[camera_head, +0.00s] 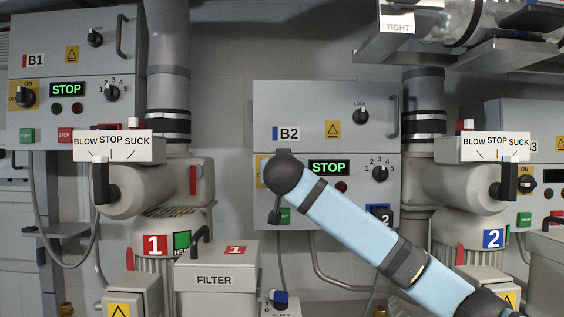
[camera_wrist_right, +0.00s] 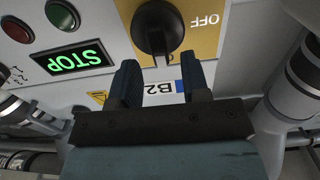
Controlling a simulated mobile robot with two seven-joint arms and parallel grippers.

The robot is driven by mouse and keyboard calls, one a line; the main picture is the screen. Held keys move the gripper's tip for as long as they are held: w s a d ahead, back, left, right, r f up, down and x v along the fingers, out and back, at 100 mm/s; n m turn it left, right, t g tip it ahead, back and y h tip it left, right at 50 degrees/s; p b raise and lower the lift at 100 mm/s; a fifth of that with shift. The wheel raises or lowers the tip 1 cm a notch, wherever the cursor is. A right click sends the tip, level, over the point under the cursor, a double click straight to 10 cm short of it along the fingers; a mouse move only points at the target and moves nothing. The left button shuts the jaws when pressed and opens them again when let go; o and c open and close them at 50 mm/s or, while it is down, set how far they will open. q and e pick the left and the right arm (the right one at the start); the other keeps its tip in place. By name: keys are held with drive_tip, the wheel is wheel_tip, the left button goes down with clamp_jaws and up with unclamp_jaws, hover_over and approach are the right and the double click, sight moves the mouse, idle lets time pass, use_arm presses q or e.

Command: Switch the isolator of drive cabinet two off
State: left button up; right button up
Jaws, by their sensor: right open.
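Drive cabinet two (camera_head: 325,105) is the grey box labelled B2 in the middle of the head view, with a green STOP display. Its isolator knob (camera_wrist_right: 157,28) is black on a yellow plate (camera_wrist_right: 207,38) in the wrist view, which shows the panel upside down. The handle runs up and down in that picture, not toward the OFF lettering at its right. My right gripper (camera_wrist_right: 160,72) is open, fingers apart, with the knob just beyond the fingertips; contact cannot be told. In the head view my right arm hides the knob; a strip of the yellow plate (camera_head: 260,172) shows. My left gripper is out of view.
A green button (camera_wrist_right: 62,15) and a red button (camera_wrist_right: 16,30) sit beside the isolator. Cabinet B1 (camera_head: 75,70) hangs at left. Blower valves with black handles (camera_head: 104,180) (camera_head: 509,178) flank the middle. A grey filter box (camera_head: 215,280) stands below.

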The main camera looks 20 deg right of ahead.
drive_tip(key=shift+f+x, duration=0.2)
drive_tip(key=shift+x, duration=0.75)
drive_tip(key=shift+s+r, duration=0.1)
drive_tip(key=shift+c, duration=1.1)
drive_tip(key=shift+a, duration=0.1)
clamp_jaws()
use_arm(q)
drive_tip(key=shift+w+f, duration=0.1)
